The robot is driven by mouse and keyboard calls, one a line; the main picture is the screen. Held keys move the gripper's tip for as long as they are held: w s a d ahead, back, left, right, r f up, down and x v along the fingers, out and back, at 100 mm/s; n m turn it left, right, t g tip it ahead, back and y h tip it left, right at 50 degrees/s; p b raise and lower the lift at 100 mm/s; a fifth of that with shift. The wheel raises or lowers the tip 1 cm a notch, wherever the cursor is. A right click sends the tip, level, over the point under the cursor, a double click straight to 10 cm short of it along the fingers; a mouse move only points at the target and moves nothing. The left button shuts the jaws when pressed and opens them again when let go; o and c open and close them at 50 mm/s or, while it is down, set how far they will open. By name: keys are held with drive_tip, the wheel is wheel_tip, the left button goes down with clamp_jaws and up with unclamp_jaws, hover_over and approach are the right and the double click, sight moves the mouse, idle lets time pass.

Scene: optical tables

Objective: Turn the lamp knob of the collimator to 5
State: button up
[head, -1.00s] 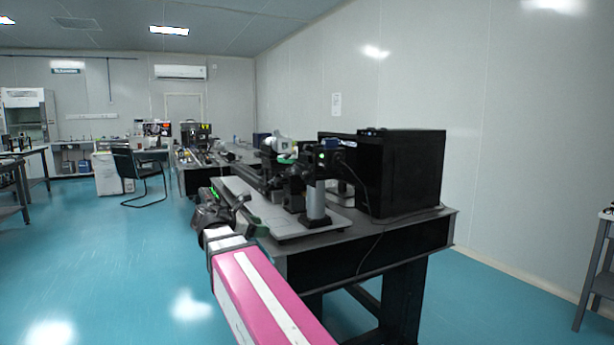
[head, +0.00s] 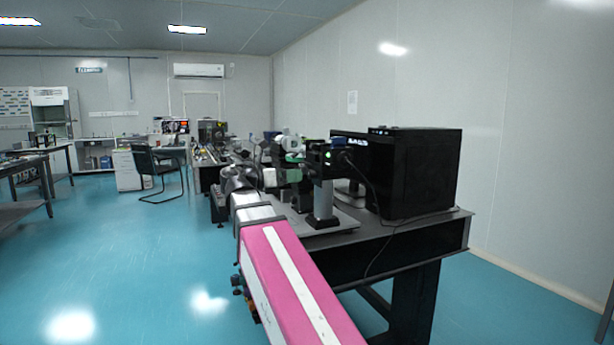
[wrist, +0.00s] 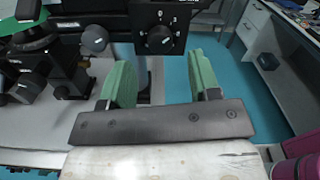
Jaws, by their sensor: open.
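In the wrist view, the lamp knob (wrist: 160,40) is a round black dial on a black panel (wrist: 182,12), with small white marks around it. A pale pointer mark shows on the knob, but the number it points to is too small to read surely. My gripper (wrist: 161,68) is open, with its green fingers to the lower left and lower right of the knob. The fingers look apart from the knob, with nothing between them.
A round grey knob (wrist: 95,40) sits just left of the panel. The optical table (head: 415,240) carries a large black box (head: 415,172) behind the collimator. A chair (head: 158,168) stands farther back. The teal floor to the left is open.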

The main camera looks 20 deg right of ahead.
sight(308, 174)
drive_tip(key=shift+w+d, duration=0.1)
drive_tip(key=shift+d, duration=2.5)
drive_tip(key=c, duration=0.9)
